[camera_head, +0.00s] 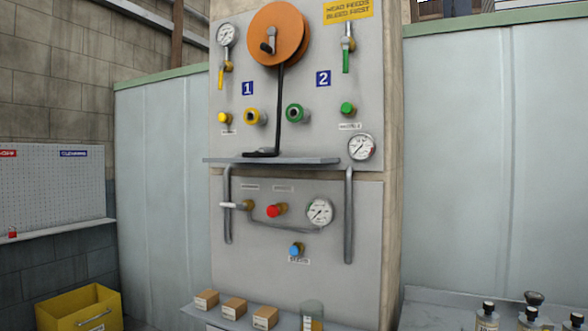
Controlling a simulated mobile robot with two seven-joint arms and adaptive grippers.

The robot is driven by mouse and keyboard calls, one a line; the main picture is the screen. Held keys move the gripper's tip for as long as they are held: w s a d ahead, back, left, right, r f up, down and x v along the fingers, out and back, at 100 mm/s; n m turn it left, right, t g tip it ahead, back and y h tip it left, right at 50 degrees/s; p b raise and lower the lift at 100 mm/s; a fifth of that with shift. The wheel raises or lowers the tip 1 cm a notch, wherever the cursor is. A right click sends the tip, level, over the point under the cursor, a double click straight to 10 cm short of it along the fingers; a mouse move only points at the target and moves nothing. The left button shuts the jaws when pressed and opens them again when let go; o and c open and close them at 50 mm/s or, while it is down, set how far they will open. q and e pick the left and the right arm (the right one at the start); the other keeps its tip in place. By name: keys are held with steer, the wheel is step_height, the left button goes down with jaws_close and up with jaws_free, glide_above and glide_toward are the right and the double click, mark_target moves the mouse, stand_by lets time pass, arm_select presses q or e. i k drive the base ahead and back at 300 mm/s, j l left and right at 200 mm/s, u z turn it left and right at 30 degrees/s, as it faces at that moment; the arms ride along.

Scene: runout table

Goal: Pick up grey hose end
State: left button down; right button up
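An orange hose reel (277,34) is mounted high on a grey panel (330,290). A dark grey hose (279,100) hangs from the reel down to a narrow metal shelf (320,160). Its lower end (262,154) appears to lie on the shelf, pointing left; details of the end are too small to tell. Neither of my grippers is in view.
Yellow and green ported fittings (295,113), gauges (361,147) and valves surround the hose. Grey pipes (348,215) run below the shelf. A yellow bin (75,308) stands at lower left; bottles (487,317) stand at lower right.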

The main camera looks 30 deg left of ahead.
mark_target(271, 149)
steer(key=j, duration=0.5)
steer(key=i+j+u, duration=0.1)
steer(key=j, duration=0.45)
steer(key=i+j, duration=0.1)
steer(key=j, duration=0.4)
